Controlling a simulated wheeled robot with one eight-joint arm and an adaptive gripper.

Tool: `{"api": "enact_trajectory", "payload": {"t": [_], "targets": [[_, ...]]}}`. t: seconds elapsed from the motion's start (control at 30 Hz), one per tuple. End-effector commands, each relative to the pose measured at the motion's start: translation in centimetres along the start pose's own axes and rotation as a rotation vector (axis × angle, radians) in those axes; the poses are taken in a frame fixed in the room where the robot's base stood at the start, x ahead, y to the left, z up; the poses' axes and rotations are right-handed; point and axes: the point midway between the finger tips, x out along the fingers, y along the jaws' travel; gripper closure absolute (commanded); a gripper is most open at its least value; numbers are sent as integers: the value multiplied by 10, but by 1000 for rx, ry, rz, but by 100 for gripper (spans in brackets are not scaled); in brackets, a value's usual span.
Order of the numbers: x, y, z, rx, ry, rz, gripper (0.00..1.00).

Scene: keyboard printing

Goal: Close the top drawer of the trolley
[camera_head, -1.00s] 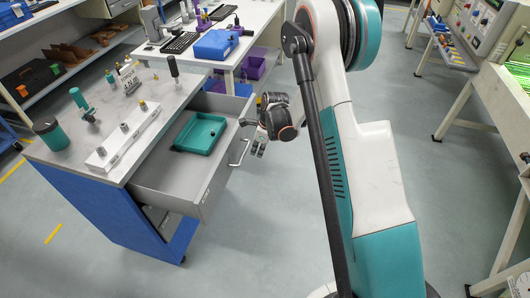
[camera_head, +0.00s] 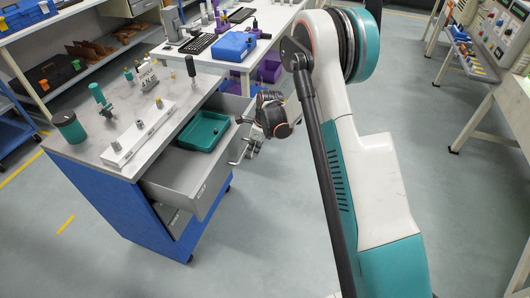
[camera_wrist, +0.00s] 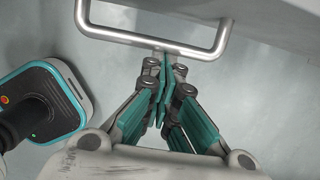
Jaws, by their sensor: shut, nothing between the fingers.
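The trolley (camera_head: 112,205), with blue sides and a grey worktop, stands at the left in the head view. Its grey top drawer (camera_head: 205,192) is partly pulled out toward the right. A teal tray (camera_head: 203,131) lies inside it. My gripper (camera_head: 250,152) is small at the drawer's front, by its metal handle (camera_head: 237,151). In the wrist view, my gripper's teal fingers (camera_wrist: 164,62) are together and empty. Their tips are at the bar of the handle (camera_wrist: 140,40), appearing to touch it. The grey drawer front (camera_wrist: 275,22) shows at the top.
A white strip with metal pegs (camera_head: 138,138), a teal cup (camera_head: 69,127) and small tools stand on the worktop. A white table (camera_head: 262,22) with a blue case (camera_head: 235,46) stands behind. Open floor (camera_head: 270,240) lies in front of the drawer.

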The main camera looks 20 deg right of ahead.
Motion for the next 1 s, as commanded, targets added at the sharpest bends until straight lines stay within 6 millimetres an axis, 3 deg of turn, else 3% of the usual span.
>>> {"api": "enact_trajectory", "payload": {"t": [0.3, 0.6, 0.8, 1.0], "targets": [[24, 2, 88, -4, -1, 0, 100], [40, 2, 155, -2, 0, 1, 100], [47, 2, 182, -1, 0, 0, 100], [50, 2, 195, 0, 0, 0, 100]]}}
